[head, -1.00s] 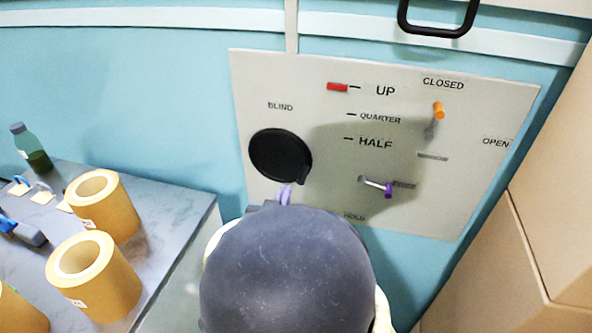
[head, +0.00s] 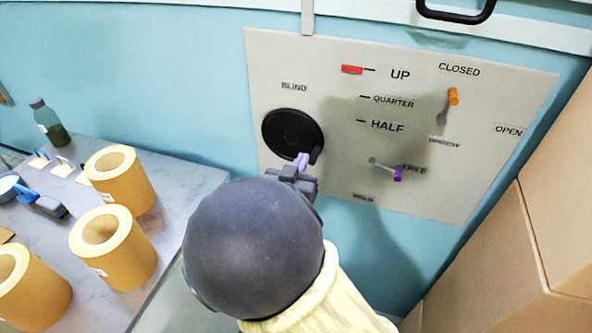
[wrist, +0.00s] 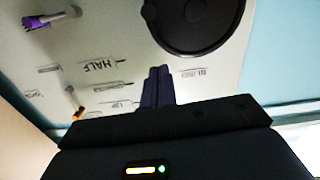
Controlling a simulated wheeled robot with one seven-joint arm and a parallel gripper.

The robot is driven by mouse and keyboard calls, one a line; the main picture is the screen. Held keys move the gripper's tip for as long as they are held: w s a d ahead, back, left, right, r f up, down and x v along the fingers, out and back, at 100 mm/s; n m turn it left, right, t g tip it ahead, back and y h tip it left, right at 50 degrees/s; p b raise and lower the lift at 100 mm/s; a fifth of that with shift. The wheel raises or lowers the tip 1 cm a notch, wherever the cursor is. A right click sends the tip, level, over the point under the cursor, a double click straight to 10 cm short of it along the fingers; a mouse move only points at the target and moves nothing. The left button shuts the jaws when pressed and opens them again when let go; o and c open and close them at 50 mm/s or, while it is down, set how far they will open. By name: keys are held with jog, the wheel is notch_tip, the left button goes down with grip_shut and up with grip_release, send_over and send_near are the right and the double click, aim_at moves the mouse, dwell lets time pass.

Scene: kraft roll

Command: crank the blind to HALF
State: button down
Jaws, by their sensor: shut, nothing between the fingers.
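A black crank disc (head: 290,130) labelled BLIND is on the pale wall panel (head: 420,130). A small dark knob (head: 315,155) shows at its lower right edge. The red marker (head: 352,69) is level with UP, above QUARTER and HALF. My gripper (head: 302,161) is shut and empty, its purple fingertips overlapping the disc's lower right edge in the head view. In the wrist view the fingers (wrist: 157,85) appear just beside the disc (wrist: 195,22). I cannot tell whether they touch it or the knob.
A purple lever (head: 397,174) is by FREE, and an orange lever (head: 453,96) is by CLOSED. Paper rolls (head: 120,180) and a bottle (head: 49,120) stand on the grey table at left. Large tan boxes (head: 510,250) stand at right. A black handle (head: 455,12) is above.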

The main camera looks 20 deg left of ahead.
jog(key=w+f+p, duration=0.1)
jog(key=w+f, duration=0.3)
jog(key=shift+w+a+p, duration=0.15)
jog(key=shift+w+p, duration=0.15)
jog(key=shift+w, duration=0.1)
jog(key=shift+a+f, duration=0.15)
jog(key=shift+f, duration=0.05)
jog(key=shift+d+f+m+b, duration=0.25)
jog(key=shift+m+b, duration=0.15)
jog(key=shift+b, duration=0.45)
